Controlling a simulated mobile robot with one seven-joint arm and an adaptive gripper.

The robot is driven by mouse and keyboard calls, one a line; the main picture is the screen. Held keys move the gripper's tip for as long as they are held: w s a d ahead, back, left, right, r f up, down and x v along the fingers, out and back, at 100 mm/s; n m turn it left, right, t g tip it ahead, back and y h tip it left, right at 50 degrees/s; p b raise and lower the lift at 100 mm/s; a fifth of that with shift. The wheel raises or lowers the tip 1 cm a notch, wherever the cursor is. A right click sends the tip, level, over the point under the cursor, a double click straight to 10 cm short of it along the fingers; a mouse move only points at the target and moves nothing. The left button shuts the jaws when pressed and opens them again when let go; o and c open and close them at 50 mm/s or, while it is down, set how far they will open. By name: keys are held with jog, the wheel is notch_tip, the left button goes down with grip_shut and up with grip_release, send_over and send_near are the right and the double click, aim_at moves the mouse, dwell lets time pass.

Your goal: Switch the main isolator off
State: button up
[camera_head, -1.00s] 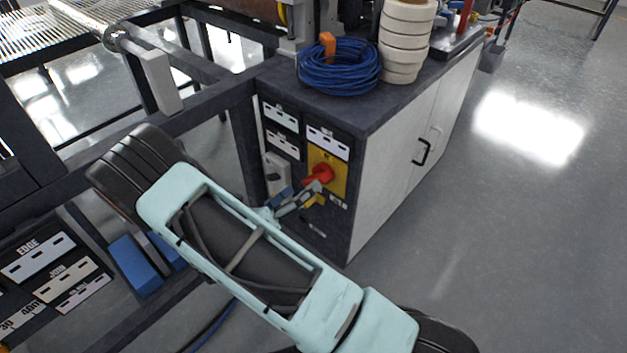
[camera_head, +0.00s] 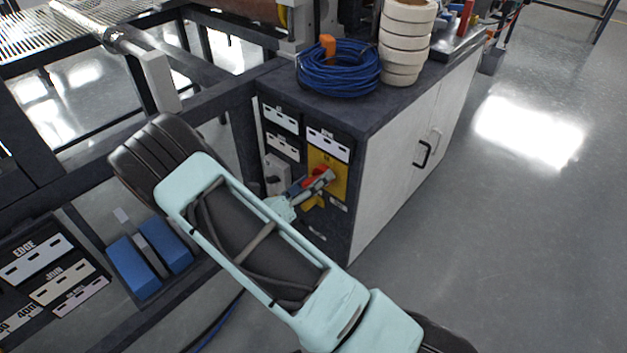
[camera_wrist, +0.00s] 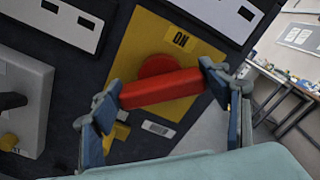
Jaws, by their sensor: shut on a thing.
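The main isolator is a red rotary handle (camera_wrist: 162,88) on a yellow plate (camera_wrist: 135,58) on the cabinet's dark end panel. An "ON" label (camera_wrist: 180,39) sits above the handle. In the wrist view the handle's bar lies nearly level, slightly higher at its right end. My gripper (camera_wrist: 165,92) is shut on the bar, one finger at each end. In the head view the gripper (camera_head: 316,185) covers much of the red handle (camera_head: 314,171), and part of the yellow plate (camera_head: 342,178) shows beside it.
A grey switch box with a black knob (camera_wrist: 12,101) is left of the plate. Blue cable (camera_head: 340,68) and stacked tape rolls (camera_head: 405,40) stand on the cabinet top (camera_head: 375,110). A dark machine frame (camera_head: 205,112) is at left. Open floor (camera_head: 500,220) lies right.

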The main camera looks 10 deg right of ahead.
jog(key=shift+c, duration=0.8)
jog(key=shift+m, duration=0.3)
jog(key=m, duration=0.7)
jog(key=shift+s+d+m, duration=0.1)
jog(key=shift+s+m, duration=0.05)
jog(key=shift+m, duration=0.15)
jog(key=o, duration=1.2)
jog(key=shift+c, duration=0.2)
